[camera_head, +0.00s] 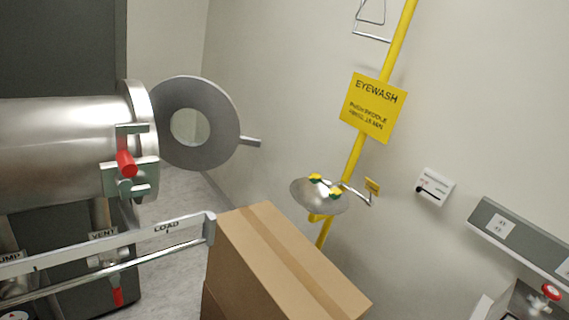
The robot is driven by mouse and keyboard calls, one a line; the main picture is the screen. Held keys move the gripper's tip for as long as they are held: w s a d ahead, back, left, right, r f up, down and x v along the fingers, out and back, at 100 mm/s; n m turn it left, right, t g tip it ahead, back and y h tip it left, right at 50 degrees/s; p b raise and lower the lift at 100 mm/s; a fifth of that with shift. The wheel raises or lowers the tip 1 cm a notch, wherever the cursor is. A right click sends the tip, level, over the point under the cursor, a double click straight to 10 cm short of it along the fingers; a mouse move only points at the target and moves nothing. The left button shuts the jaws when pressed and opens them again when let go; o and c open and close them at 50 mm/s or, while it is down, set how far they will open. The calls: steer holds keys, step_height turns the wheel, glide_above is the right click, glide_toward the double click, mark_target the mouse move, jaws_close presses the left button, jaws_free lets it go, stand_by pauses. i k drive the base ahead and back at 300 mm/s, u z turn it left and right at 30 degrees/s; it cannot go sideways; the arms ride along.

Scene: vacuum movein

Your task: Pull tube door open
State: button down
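A steel tube (60,145) comes in from the left and ends in a flange (142,105). The tube door (215,115) is a round grey disc with a round window (190,127) at its middle. It stands at an angle to the right of the flange, which overlaps its left edge. A short bar handle (250,142) sticks out from its right side. A clamp with a red grip (126,164) sits on the front of the flange. The hinge cannot be made out. My gripper is not in view.
Stacked cardboard boxes (285,260) stand at the bottom middle. A yellow eyewash post (355,165) with a steel bowl (318,200) stands by the wall. Bare floor (180,200) shows beneath the door.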

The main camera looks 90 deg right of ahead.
mark_target(172, 95)
steer(key=k, duration=0.75)
steer(key=z, duration=0.85)
steer(key=i, duration=0.5)
steer(key=u, duration=0.05)
